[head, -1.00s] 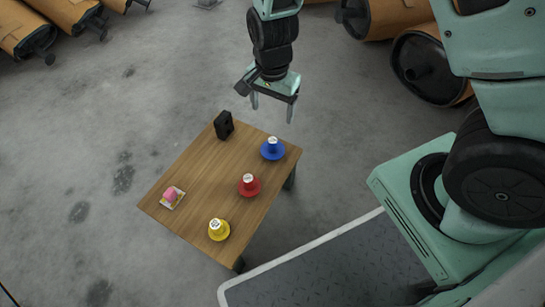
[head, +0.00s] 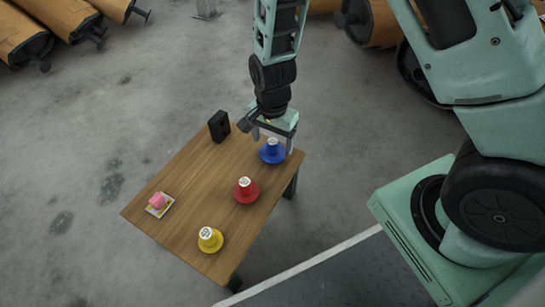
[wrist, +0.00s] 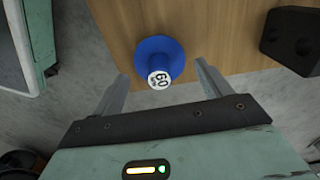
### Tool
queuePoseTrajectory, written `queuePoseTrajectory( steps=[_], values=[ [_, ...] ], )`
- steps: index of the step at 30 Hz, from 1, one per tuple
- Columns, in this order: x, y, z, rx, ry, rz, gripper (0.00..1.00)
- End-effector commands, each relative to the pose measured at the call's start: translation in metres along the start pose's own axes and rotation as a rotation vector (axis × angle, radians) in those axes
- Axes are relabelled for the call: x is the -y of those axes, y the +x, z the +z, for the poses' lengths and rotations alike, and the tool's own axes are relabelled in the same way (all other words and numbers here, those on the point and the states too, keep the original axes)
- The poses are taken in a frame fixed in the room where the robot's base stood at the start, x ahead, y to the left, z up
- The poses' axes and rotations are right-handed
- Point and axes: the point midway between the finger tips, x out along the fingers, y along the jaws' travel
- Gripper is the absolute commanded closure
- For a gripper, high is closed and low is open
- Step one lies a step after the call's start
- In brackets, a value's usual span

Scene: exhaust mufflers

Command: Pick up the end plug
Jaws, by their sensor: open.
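A blue plug (head: 266,157) with a wide round flange and a narrower neck stands on the wooden table near its right corner. In the wrist view the blue plug (wrist: 158,52) has a white top label that reads like 60. A red plug (head: 246,191) and a yellow plug (head: 210,240) of similar shape stand in a row towards the front. My gripper (head: 273,145) is open and empty, over the blue plug. In the wrist view its fingers (wrist: 160,78) lie either side of the plug's labelled top, apart from it.
The table (head: 185,205) also holds a black box (head: 219,126) at the back and a pink item (head: 156,199) on a small patterned card at the left. Orange mufflers (head: 65,28) lie on the floor behind.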

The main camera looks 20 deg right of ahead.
Motion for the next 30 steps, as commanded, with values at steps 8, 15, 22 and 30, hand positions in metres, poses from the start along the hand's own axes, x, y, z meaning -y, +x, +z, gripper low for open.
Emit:
queuePoseTrajectory(
  steps=[8,15,22,30],
  values=[
    [-0.001,0.039,0.001,0.001,0.000,0.000,0.23],
    [-0.001,0.042,0.001,0.000,0.000,-0.001,0.23],
    [-0.001,0.042,0.001,0.000,0.000,0.000,0.56],
    [-0.001,0.041,0.001,0.000,0.000,0.000,0.56]
  ],
)
